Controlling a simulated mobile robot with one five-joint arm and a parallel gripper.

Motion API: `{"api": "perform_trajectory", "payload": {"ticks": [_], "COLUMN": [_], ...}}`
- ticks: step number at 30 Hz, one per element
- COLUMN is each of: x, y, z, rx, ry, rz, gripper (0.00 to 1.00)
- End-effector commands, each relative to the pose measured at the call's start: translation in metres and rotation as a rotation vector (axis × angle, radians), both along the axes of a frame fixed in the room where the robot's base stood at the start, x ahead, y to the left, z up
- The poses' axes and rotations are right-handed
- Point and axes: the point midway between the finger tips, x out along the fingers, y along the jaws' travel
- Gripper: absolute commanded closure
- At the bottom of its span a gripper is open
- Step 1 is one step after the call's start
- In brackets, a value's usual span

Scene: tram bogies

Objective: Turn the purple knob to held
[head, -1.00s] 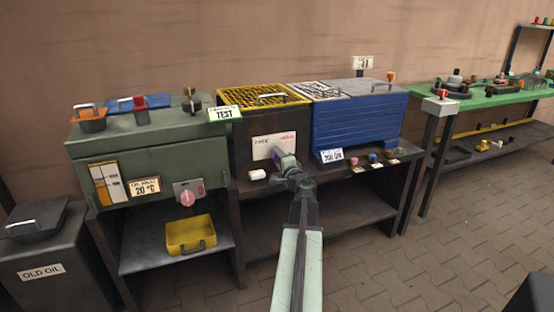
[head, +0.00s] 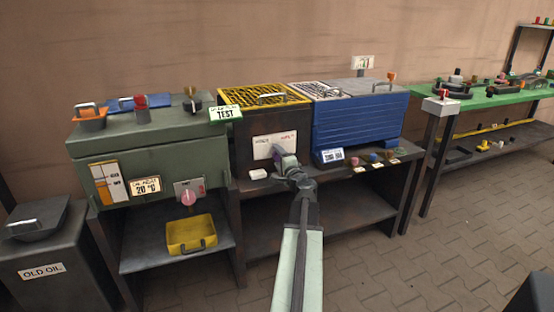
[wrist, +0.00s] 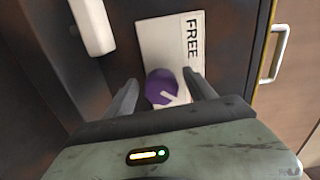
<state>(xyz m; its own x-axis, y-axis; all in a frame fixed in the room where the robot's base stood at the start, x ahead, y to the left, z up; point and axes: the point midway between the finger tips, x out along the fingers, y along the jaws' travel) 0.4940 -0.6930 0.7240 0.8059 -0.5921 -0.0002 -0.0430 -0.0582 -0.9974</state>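The purple knob (wrist: 161,87) sits on a white plate (wrist: 160,40) that reads FREE in the wrist view. A white pointer mark on the knob slants to the lower right there, away from the word FREE. The plate (head: 262,145) also shows in the head view on the dark rusty box, with red lettering at its right end, too small to read surely. My gripper (wrist: 159,78) is open, one finger on each side of the knob, with a small gap visible on both sides. In the head view my gripper (head: 286,163) partly covers the knob (head: 278,151).
A white block (wrist: 92,25) stands beside the plate. The blue box (head: 360,122) is right of the rusty box, with several small coloured knobs on the bench edge below it. A green cabinet (head: 150,150) with a pink knob (head: 187,198) stands left.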

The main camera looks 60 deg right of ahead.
Motion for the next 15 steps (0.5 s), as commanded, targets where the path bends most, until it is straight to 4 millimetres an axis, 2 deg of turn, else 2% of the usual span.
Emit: {"api": "perform_trajectory", "payload": {"ticks": [7,15], "x": [-0.009,-0.05], "y": [0.007,0.039], "z": [0.0,0.0], "rx": [0.0,0.0], "ry": [0.0,0.0], "rz": [-0.002,-0.003], "gripper": [0.36,0.36]}}
